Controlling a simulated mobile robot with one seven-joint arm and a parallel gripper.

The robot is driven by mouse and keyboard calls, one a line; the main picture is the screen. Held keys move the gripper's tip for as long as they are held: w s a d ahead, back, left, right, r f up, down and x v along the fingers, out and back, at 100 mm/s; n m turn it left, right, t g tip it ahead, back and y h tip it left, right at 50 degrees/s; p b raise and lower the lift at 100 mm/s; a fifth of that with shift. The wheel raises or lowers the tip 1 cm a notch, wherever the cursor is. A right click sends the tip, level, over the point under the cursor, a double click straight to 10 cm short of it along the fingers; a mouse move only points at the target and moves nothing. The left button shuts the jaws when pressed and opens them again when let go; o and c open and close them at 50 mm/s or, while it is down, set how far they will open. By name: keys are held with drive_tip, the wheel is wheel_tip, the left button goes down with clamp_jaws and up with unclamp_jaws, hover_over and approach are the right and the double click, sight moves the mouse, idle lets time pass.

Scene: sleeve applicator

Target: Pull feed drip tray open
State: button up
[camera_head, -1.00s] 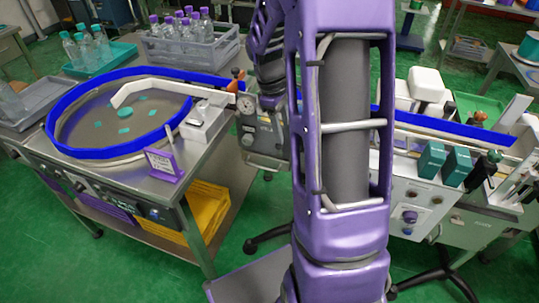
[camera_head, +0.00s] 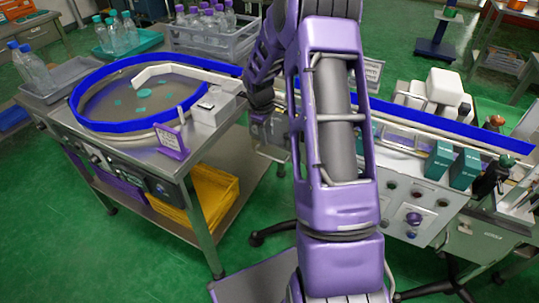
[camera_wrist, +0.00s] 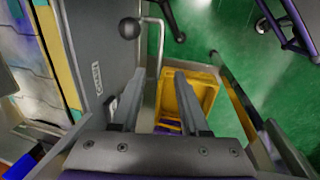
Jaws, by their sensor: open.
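My gripper (camera_wrist: 158,76) is open and empty in the wrist view, its two grey fingers pointing down past a grey panel. The grey panel (camera_wrist: 105,35) stands left of the fingers and carries a small white label (camera_wrist: 97,78). A black ball knob (camera_wrist: 130,28) on a bent metal rod (camera_wrist: 161,45) sits beyond the fingertips, apart from them. I cannot tell for sure which part is the feed drip tray. In the head view my purple arm hides my gripper and part of the machine behind it.
A blue-rimmed round table (camera_head: 203,101) stands on a steel bench at left. A yellow crate (camera_head: 208,192) lies on its lower shelf; a yellow crate (camera_wrist: 205,92) also shows below my fingers. A control panel (camera_head: 413,217) stands right of my arm. Green floor is clear in front.

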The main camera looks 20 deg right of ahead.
sight(270, 157)
drive_tip(key=f, duration=0.3)
drive_tip(key=w+d+f+b, duration=0.1)
drive_tip(key=f, duration=0.6)
drive_tip(key=shift+w+d+f, duration=0.15)
drive_tip(key=shift+d+f, duration=0.05)
drive_tip(key=shift+d, duration=0.1)
clamp_jaws()
idle(0.9)
